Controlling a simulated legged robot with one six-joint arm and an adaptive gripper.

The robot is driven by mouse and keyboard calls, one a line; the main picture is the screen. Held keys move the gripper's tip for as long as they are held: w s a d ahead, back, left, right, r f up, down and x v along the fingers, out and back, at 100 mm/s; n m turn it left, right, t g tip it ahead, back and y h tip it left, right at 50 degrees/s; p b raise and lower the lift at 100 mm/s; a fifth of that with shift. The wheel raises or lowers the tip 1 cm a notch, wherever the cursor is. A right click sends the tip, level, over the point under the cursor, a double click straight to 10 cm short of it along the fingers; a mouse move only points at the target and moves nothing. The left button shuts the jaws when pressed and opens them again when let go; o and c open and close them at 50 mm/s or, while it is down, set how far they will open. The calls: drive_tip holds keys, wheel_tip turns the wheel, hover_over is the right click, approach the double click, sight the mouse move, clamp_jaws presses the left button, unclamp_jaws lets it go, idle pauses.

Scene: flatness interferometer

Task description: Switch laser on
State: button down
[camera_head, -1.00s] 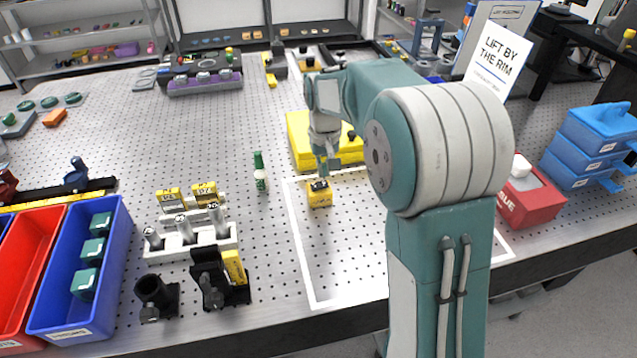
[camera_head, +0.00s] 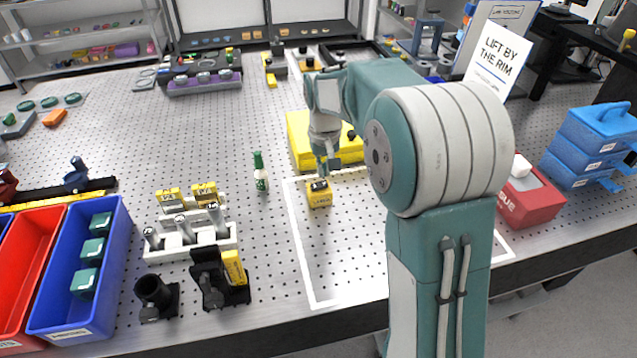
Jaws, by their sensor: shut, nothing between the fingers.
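A small yellow box (camera_head: 319,197) with a dark top part stands on the perforated table, just inside the left part of the white outlined area. Its label is too small to read, and I cannot tell whether it is the laser. My gripper (camera_head: 321,174) points down right above this box, its fingers shut with nothing between them. The fingertips are at or very near the dark top; I cannot tell whether they touch it. A larger yellow case (camera_head: 300,135) lies behind, partly hidden by my arm.
A white rack (camera_head: 190,240) with several tools and a black holder (camera_head: 220,283) are nearer left. Blue (camera_head: 117,262) and red bins sit far left. The outlined area's front is clear.

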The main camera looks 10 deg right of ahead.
sight(323, 183)
drive_tip(key=shift+f, duration=1.35)
idle(0.9)
drive_tip(key=shift+r, duration=3.5)
